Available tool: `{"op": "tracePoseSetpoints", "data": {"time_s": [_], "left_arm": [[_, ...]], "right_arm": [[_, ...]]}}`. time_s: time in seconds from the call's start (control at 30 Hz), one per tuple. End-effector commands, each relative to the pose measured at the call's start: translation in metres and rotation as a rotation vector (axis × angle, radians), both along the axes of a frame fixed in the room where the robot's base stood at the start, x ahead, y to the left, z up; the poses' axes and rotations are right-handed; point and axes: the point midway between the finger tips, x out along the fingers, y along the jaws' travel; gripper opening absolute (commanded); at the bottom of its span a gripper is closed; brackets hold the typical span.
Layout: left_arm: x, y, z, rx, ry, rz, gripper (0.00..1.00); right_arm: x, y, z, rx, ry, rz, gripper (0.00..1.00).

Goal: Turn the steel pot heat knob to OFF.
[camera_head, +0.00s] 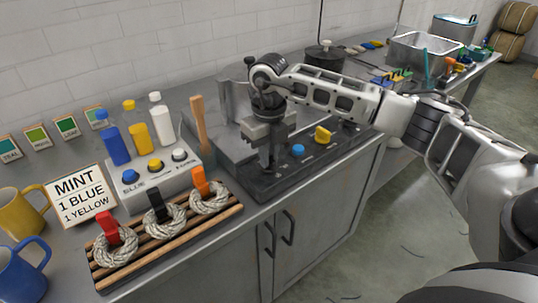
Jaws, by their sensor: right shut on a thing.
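The steel pot (234,98) stands on the hob at the back, partly hidden behind my right arm. My right gripper (268,165) reaches down to the left end of the dark front control panel (262,188). Its fingers are shut on a knob there, which they hide almost wholly, so I cannot tell its setting. A blue knob (298,150) and a yellow knob (323,135) are on the same panel, to the right of the gripper and apart from it. My left gripper is not in view.
A wooden rack (128,266) with several wool skeins lies at the counter's front left. Behind it are a dispenser box (153,187), bottles and a MINT card (80,197). A wooden handle (199,124) stands left of the pot. A dark lidded pot (325,58) is farther back.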

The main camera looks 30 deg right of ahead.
Motion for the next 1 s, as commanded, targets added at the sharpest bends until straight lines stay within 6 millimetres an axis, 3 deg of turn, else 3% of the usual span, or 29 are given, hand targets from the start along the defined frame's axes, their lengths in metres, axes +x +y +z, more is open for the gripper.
{"op": "tracePoseSetpoints", "data": {"time_s": [0.6,0.63,0.7,1.0], "left_arm": [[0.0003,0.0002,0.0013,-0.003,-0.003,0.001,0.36],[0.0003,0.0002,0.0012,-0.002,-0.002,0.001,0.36],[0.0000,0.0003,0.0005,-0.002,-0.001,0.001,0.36],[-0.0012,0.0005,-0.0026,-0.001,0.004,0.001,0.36]], "right_arm": [[0.0004,0.0001,0.0014,0.000,-0.002,0.043,0.00],[0.0004,0.0000,0.0014,0.000,-0.002,0.043,0.18],[0.0004,0.0000,0.0013,0.000,-0.002,0.042,0.35],[0.0003,-0.0001,0.0018,0.000,-0.001,0.040,0.35]]}}
